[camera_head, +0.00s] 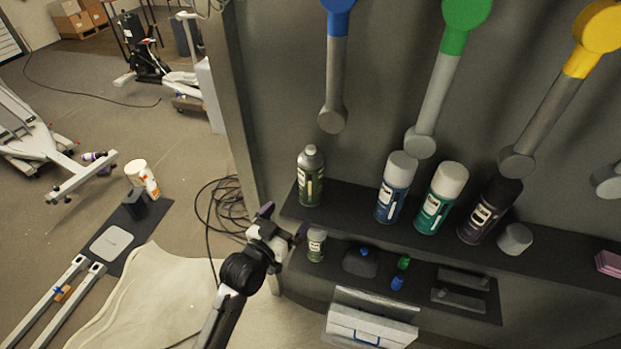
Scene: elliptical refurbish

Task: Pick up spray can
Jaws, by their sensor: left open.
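Several spray cans stand upright in a row on the upper dark shelf. From left to right they are a dark green can with a bare grey top (310,178), a blue can with a pale cap (393,190), a teal can with a white cap (440,200) and a dark purple can with a black cap (489,212). My left gripper (285,222) is open and empty. It is at the shelf's left end, lower in the picture and to the left of the dark green can, apart from it. My right gripper does not show.
The lower shelf holds a small jar (316,246), a dark case (360,262) and small blue and green items. A grey cylinder (515,239) stands right of the cans. Colored-ended tools (435,90) hang above. A white box (370,328) is below. Cables (225,208) lie on the floor.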

